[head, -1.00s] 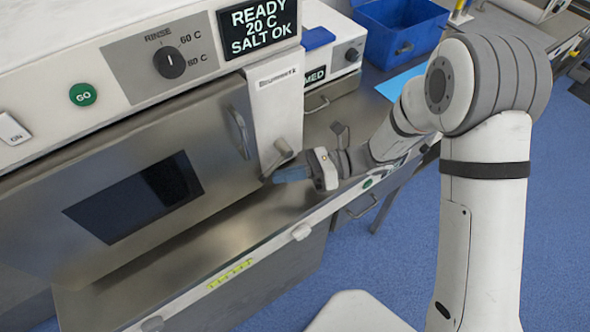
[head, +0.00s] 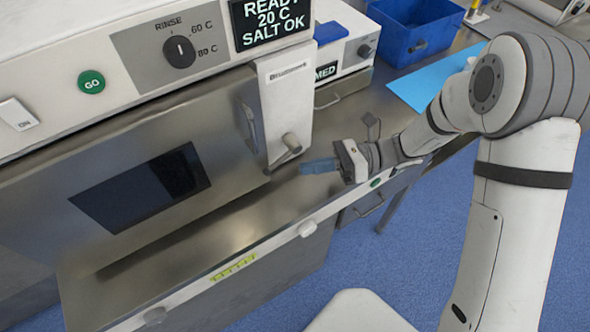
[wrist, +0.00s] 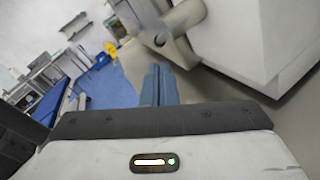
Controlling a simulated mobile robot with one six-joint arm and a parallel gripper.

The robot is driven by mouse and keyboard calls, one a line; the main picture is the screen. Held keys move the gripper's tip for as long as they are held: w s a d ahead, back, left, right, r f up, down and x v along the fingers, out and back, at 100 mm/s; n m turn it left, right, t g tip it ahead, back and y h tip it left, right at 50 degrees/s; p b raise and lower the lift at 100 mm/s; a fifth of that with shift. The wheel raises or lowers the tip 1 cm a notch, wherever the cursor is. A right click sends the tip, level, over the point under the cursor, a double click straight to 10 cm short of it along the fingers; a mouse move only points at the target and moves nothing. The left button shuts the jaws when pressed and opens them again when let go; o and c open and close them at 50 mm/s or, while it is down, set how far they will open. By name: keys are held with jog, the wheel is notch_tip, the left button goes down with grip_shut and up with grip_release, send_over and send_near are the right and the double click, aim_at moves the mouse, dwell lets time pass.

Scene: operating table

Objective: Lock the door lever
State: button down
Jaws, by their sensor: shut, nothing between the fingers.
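The door lever (head: 284,152) is a grey handle on the white latch panel at the right edge of the washer door (head: 215,130). It slants down to the left, its end near the door's lower right corner. The door looks closed. My gripper (head: 304,167) is just right of and slightly below the lever, its blue fingers shut, empty and pointing left at it with a small gap. In the wrist view the shut fingers (wrist: 158,82) point toward the lever (wrist: 165,35); contact cannot be seen there.
The steel ledge (head: 200,235) below the door is clear. A rinse dial (head: 179,51), a green GO button (head: 91,82) and a display (head: 270,22) sit above the door. A blue bin (head: 415,30) and blue sheet (head: 430,88) lie on the counter behind my arm.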

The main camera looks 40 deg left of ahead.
jog(key=v, duration=0.2)
jog(key=shift+w+d, duration=0.15)
jog(key=shift+w, duration=0.05)
dwell(0.4)
